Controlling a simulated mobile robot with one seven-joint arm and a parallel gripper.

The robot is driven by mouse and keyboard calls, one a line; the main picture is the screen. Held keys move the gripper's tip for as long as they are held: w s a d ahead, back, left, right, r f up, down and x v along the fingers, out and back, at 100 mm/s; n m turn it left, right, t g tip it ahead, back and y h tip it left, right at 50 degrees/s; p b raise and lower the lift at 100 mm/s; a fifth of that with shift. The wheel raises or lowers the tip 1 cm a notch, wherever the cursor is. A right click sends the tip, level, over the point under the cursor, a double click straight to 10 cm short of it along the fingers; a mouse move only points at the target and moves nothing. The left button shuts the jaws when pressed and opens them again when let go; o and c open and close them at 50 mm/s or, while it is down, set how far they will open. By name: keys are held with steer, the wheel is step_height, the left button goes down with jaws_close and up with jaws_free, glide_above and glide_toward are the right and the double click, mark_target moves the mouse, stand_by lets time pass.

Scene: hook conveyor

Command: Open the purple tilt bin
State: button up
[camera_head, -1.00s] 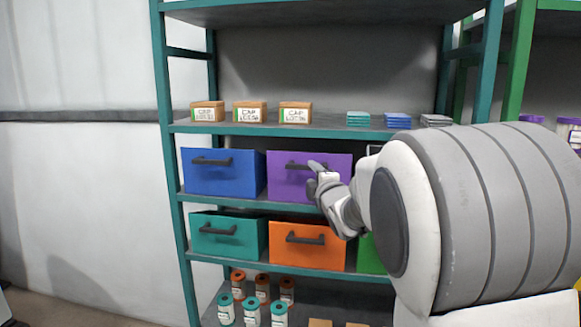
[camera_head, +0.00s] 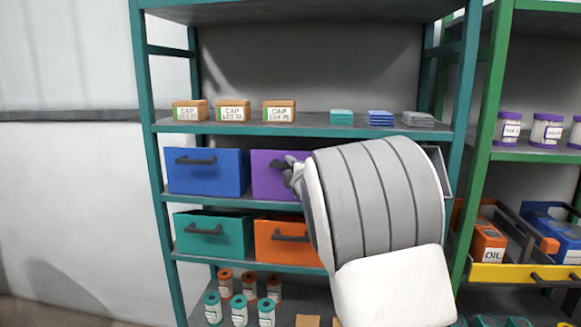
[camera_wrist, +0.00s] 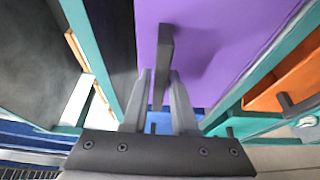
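The purple tilt bin (camera_head: 268,172) sits on the middle shelf, right of the blue bin. Its front looks upright; my arm covers its right part. In the wrist view the purple front (camera_wrist: 215,45) fills the upper middle. My gripper (camera_wrist: 161,76) has its two fingers on either side of the bin's dark bar handle (camera_wrist: 166,45). The fingers are close to the bar, but I cannot tell whether they press on it. In the head view my gripper (camera_head: 291,172) is partly hidden by my arm at the bin front.
A blue bin (camera_head: 207,178) is to the left; teal (camera_head: 206,243) and orange (camera_head: 274,247) bins are below. Labelled boxes (camera_head: 232,111) stand on the shelf above. At right is a green rack (camera_head: 489,120) with jars and a yellow-edged tray (camera_head: 500,273).

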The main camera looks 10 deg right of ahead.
jaws_close()
stand_by(1.1)
